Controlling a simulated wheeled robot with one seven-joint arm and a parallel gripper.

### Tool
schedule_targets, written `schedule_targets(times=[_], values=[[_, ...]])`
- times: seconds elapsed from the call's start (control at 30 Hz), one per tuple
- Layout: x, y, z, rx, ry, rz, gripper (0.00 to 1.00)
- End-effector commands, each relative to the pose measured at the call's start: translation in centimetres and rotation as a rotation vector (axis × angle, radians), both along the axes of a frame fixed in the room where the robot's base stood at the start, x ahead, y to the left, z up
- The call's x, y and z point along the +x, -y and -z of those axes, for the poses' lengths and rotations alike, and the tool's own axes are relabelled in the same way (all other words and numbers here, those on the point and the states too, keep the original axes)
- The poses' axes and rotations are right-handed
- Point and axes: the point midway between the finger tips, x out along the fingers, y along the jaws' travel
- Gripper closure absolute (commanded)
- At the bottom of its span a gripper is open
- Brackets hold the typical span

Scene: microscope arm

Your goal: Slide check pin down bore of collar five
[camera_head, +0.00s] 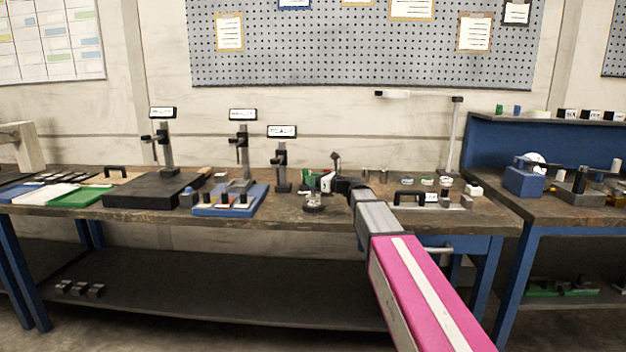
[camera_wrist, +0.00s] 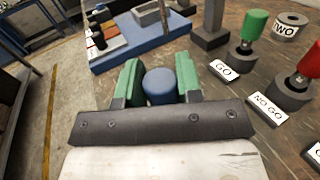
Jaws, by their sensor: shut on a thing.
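My gripper (camera_wrist: 160,82) has green fingers closed on the sides of a round blue-topped piece (camera_wrist: 160,88), seen from above, which looks like the check pin's handle. Its lower part is hidden. In the head view my gripper (camera_head: 330,184) is small, over the middle of the bench, near a dark round piece (camera_head: 313,203); I cannot tell whether that piece is touching it. A grey collar labelled TWO (camera_wrist: 291,18) stands at the top right of the wrist view. I cannot make out a label for collar five in either view.
A green-handled GO gauge (camera_wrist: 252,28) and red-handled NO GO gauge (camera_wrist: 308,62) stand right of my gripper. A blue tray (camera_wrist: 120,58) lies beyond it in the wrist view. Gauge stands (camera_head: 283,165) rise behind on the workbench (camera_head: 285,212). The bench edge is close to my gripper.

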Motion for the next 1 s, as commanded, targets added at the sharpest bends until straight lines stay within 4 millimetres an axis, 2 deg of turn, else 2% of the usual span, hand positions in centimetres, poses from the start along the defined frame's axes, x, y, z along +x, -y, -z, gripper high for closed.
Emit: schedule_targets(times=[0.77,0.8,0.87,1.0], values=[[0.0,0.0,1.7,0.0,0.0,0.0,0.97],[0.0,0.0,1.6,0.0,0.0,0.0,0.57],[0.0,0.0,1.6,0.0,0.0,0.0,0.38],[0.0,0.0,1.7,0.0,0.0,0.0,0.37]])
